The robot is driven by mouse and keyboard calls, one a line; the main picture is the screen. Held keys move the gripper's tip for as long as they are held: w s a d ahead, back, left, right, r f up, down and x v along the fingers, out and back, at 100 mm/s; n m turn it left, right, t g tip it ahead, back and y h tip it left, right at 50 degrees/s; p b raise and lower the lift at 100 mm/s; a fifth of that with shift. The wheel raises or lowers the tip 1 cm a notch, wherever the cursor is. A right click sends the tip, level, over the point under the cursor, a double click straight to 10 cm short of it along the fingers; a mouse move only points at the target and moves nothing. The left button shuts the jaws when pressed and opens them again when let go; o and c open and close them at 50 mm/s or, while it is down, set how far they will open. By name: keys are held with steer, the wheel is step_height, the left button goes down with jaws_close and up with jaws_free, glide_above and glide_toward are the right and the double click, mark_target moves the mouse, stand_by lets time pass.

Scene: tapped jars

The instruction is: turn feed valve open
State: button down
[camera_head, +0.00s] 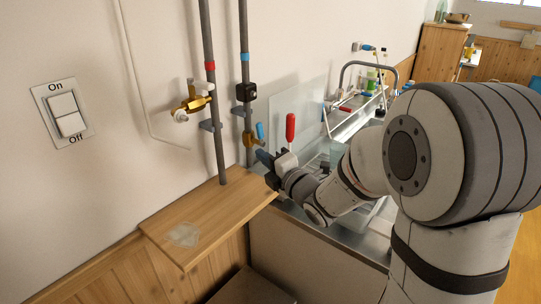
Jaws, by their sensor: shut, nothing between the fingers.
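Which fitting is the feed valve is not marked in this view. A brass valve (194,102) with a white end sits on the left grey pipe, below a red band. A smaller brass valve (250,138) with a blue lever (260,131) sits on the right grey pipe, below a blue band and a black block. A red handle (290,128) stands upright just right of it. My gripper (265,167) is just below the blue lever and the red handle. It is shut and empty; its fingertips are small and dark here, and I cannot tell whether they touch anything.
A wooden shelf (205,215) with a pale patch lies below the pipes. A metal sink (340,215) with a curved tap (350,68) is behind my arm. A light switch plate (62,112) is on the left wall. My arm hides much of the right side.

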mark_target(261, 135)
steer(key=w+a+r+p, duration=0.1)
steer(key=w+p, duration=0.2)
steer(key=w, duration=0.5)
steer(key=shift+a, duration=0.25)
steer(key=shift+w, duration=0.1)
steer(key=shift+a, duration=0.15)
